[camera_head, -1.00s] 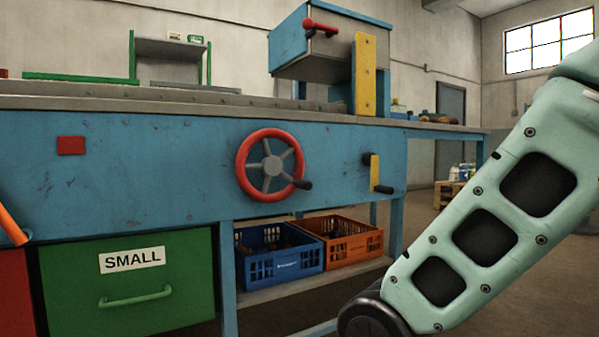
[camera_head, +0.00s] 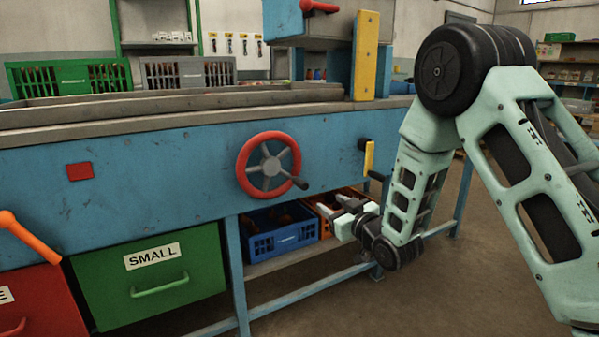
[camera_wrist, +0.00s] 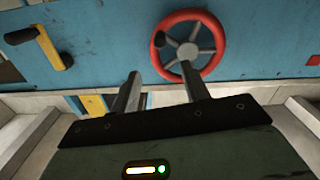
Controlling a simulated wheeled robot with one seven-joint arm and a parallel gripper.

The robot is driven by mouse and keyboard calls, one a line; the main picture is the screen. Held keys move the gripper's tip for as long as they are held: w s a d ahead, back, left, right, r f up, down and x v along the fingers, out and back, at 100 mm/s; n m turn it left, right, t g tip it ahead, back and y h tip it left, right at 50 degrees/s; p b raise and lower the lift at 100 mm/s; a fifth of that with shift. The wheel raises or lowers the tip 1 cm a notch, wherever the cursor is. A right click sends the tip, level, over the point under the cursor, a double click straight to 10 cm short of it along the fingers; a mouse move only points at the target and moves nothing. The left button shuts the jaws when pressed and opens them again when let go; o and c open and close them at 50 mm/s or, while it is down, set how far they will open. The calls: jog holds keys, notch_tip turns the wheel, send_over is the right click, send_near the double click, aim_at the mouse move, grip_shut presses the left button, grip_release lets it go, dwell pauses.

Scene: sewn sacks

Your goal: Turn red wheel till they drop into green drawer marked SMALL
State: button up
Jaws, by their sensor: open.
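The red wheel (camera_head: 268,165) is mounted on the blue bench front (camera_head: 130,187) and has grey spokes and a dark handle knob at its lower right. In the wrist view the red wheel (camera_wrist: 189,45) shows beyond my fingertips. My gripper (camera_head: 335,202) is open and empty, below and to the right of the wheel and apart from it. In the wrist view my gripper (camera_wrist: 160,82) has its two fingers spread. The green drawer (camera_head: 150,290) with the SMALL label (camera_head: 152,256) is at lower left under the bench and looks shut.
A yellow-handled crank (camera_head: 369,158) sits right of the wheel. Blue (camera_head: 280,238) and orange (camera_head: 322,215) crates stand on the low shelf behind my gripper. An orange lever (camera_head: 22,232) sticks out at left, above a red drawer (camera_head: 38,305). Floor in front is clear.

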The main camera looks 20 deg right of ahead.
aim_at(300, 183)
jog(key=b+x, duration=0.3)
jog(key=x, duration=1.4)
jog(key=shift+w+b, duration=0.15)
jog(key=shift+b, duration=0.2)
grip_shut()
